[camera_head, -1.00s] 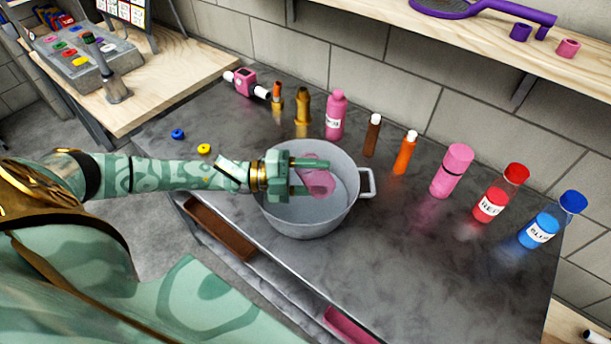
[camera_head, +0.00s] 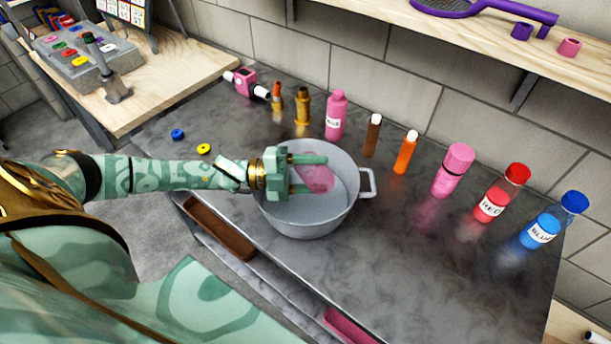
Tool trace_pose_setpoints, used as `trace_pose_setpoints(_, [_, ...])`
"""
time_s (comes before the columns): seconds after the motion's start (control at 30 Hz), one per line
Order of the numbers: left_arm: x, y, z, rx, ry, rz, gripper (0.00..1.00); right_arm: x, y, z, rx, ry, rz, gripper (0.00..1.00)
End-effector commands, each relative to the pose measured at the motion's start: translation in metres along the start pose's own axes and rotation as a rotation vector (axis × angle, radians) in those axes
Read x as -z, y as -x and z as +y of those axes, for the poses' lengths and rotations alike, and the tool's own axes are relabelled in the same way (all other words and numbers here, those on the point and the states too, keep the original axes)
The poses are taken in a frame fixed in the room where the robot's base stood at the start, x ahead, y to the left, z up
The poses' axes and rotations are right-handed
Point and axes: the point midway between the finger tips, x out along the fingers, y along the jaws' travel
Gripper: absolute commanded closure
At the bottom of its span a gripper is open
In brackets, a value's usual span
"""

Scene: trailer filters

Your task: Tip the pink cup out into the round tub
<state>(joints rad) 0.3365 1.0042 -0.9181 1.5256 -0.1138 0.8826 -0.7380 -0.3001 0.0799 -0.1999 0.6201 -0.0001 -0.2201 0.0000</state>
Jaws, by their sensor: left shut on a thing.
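The round tub (camera_head: 308,218) is a light grey pot with side handles, standing on the dark worktop. My left gripper (camera_head: 308,174) reaches in from the left over the tub. Its two green fingers are shut on the translucent pink cup (camera_head: 318,180). The cup is tilted, over the tub's opening. The part of the tub's floor that shows looks plain grey; I cannot tell whether anything has come out of the cup. My right gripper is not in view.
Behind the tub stand a pink bottle (camera_head: 335,116), a brown tube (camera_head: 372,136) and an orange tube (camera_head: 405,154). To the right are a pink flask (camera_head: 453,172), a red bottle (camera_head: 500,193) and a blue bottle (camera_head: 554,221). The worktop (camera_head: 430,265) in front is clear.

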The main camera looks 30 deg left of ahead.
Motion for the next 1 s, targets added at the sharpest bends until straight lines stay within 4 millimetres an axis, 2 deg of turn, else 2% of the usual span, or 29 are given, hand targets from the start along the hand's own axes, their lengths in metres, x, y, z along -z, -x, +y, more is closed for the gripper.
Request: trace_pose_setpoints(1.0, [-0.0032, 0.0021, -0.0056, 0.045, 0.102, 0.013, 0.75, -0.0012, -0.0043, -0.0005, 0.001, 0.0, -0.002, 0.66])
